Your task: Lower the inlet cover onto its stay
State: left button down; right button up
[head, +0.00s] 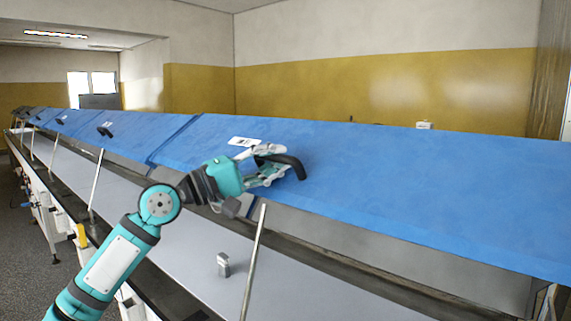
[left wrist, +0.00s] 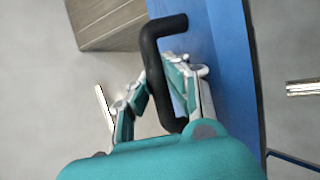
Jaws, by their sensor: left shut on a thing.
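The inlet cover (head: 400,190) is a long blue panel, tilted, with a black bar handle (head: 295,165) near its lower edge. My left gripper (head: 275,168) is shut on this handle. In the left wrist view the handle (left wrist: 152,65) runs between the two fingers, and the blue panel (left wrist: 232,60) lies to its right. The stay (head: 254,262) is a thin metal rod standing below the cover's front edge. Its top ends close to that edge, just below my gripper; I cannot tell whether they touch. My right gripper is not in view.
A small grey metal block (head: 223,264) sits on the pale belt surface (head: 185,228) left of the rod. More blue covers with black handles (head: 105,130) run along the line to the far left, with another rod (head: 96,180) under them. Grey floor lies at the left.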

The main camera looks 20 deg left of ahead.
pick_arm(q)
jog(key=shift+s+f, duration=0.2)
jog(key=shift+f, duration=0.1)
jog(key=shift+a+r, duration=0.1)
jog(key=shift+r, duration=0.05)
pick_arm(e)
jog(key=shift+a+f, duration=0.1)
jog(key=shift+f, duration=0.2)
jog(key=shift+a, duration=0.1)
pick_arm(q)
jog(key=c, duration=1.5)
grip_release()
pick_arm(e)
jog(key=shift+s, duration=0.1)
pick_arm(q)
jog(key=v, duration=1.1)
jog(key=shift+s+a, duration=0.3)
